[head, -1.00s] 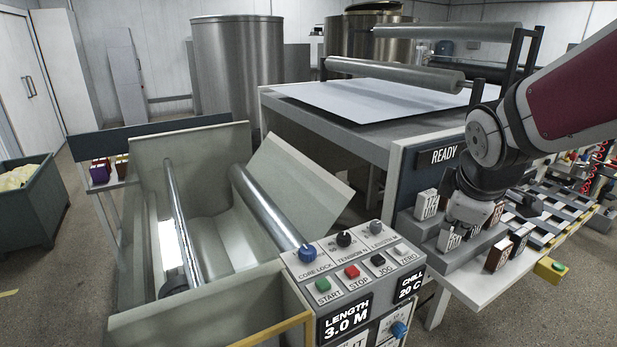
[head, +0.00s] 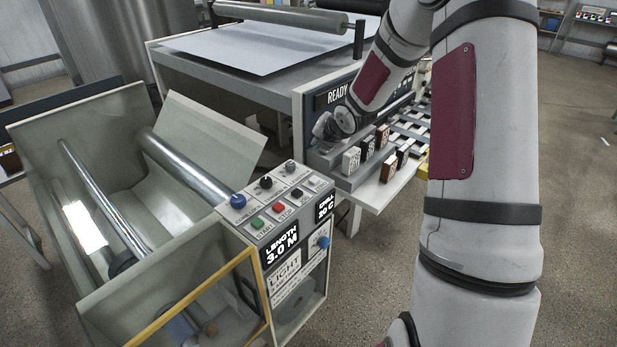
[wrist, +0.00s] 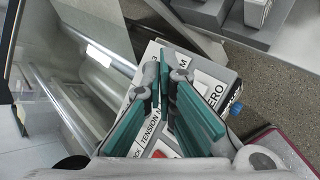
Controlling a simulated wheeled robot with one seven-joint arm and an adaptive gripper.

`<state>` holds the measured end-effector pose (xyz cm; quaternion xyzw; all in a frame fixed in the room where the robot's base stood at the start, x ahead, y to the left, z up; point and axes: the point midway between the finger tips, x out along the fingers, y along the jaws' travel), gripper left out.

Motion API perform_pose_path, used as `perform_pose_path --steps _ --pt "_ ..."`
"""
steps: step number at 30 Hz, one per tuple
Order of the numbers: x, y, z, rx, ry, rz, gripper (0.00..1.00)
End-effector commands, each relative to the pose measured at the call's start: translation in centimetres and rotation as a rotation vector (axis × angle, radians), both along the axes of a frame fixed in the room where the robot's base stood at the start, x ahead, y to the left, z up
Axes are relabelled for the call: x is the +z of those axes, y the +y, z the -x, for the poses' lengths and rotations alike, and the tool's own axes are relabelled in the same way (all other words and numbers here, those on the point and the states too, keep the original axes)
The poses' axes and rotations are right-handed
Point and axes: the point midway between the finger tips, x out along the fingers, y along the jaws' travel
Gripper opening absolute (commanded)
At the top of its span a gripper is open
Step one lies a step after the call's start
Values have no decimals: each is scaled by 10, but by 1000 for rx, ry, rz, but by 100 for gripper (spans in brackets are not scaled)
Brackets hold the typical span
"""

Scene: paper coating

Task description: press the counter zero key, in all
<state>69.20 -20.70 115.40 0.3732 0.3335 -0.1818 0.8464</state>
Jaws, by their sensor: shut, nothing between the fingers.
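The control panel (head: 262,250) has a top row of knobs and a lower row of keys. The pale zero key (head: 313,181) is at the right end of the lower row, beyond the black jog key (head: 296,194). In the wrist view my gripper (wrist: 165,75) is shut and empty over the panel top, its teal-padded fingers between the tension and ZERO (wrist: 214,97) labels. The zero key itself cannot be made out there. In the head view my fingers cannot be made out.
The green start key (head: 257,223) and red stop key (head: 279,208) are close by in the same row. Lettered blocks (head: 351,160) stand on a stepped shelf behind the panel. A roller trough (head: 185,255) adjoins its left side.

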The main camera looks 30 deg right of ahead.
Motion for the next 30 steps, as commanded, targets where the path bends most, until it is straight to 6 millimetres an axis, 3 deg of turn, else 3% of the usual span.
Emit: perform_pose_path --steps 16,30 --pt "-8 -1 -1 15 -3 8 0" --pt "-66 -1 -3 13 -3 7 0"
